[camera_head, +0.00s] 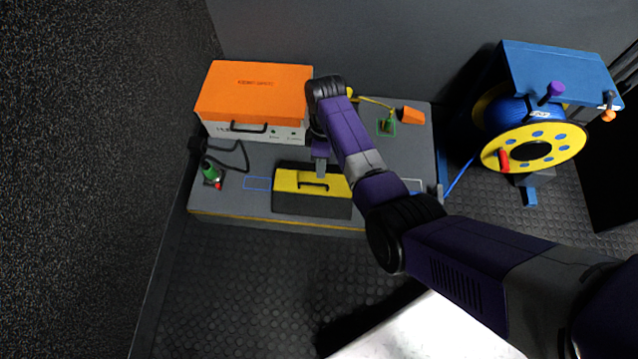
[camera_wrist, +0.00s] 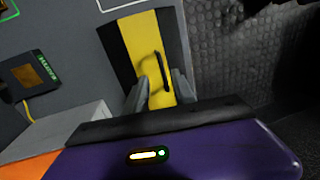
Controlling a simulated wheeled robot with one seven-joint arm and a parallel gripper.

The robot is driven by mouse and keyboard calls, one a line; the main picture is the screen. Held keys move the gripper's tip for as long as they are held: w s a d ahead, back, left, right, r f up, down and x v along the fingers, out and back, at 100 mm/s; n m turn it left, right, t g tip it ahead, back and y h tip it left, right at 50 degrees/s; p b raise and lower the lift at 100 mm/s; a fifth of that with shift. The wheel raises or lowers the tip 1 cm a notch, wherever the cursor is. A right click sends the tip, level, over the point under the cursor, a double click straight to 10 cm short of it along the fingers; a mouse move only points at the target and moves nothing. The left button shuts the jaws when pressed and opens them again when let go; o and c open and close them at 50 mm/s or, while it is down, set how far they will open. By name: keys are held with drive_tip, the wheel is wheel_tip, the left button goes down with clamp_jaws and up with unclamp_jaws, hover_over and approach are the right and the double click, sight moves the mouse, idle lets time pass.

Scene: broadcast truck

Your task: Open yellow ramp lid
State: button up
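The yellow ramp lid (camera_head: 288,181) lies down flat on a low dark box on the grey platform, with a black bar handle (camera_head: 313,185) across it. In the wrist view the lid (camera_wrist: 137,36) shows as a yellow strip between dark edges, with its handle (camera_wrist: 161,66) standing up from it. My gripper (camera_head: 320,172) is above the lid's back part, close to the handle. In the wrist view my gripper (camera_wrist: 160,77) has its two fingers apart with nothing held between them. The handle's lower end is near the right finger; whether they touch I cannot tell.
An orange-lidded case (camera_head: 254,92) stands behind left on the platform (camera_head: 240,206). A green connector (camera_head: 208,170) with a black cable is at left, an orange wedge (camera_head: 410,115) at back right. A blue cable reel (camera_head: 532,148) stands right.

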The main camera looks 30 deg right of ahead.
sight(319, 184)
drive_tip(key=f+b, duration=0.1)
drive_tip(key=f, duration=0.1)
drive_tip(key=a+f+b, duration=0.1)
drive_tip(key=f, duration=0.1)
drive_tip(key=f+b, duration=0.2)
drive_tip(key=f, duration=0.1)
drive_tip(key=shift+s+a+f, duration=0.1)
drive_tip(key=shift+s+a, duration=0.1)
drive_tip(key=shift+s, duration=0.15)
clamp_jaws()
idle(1.2)
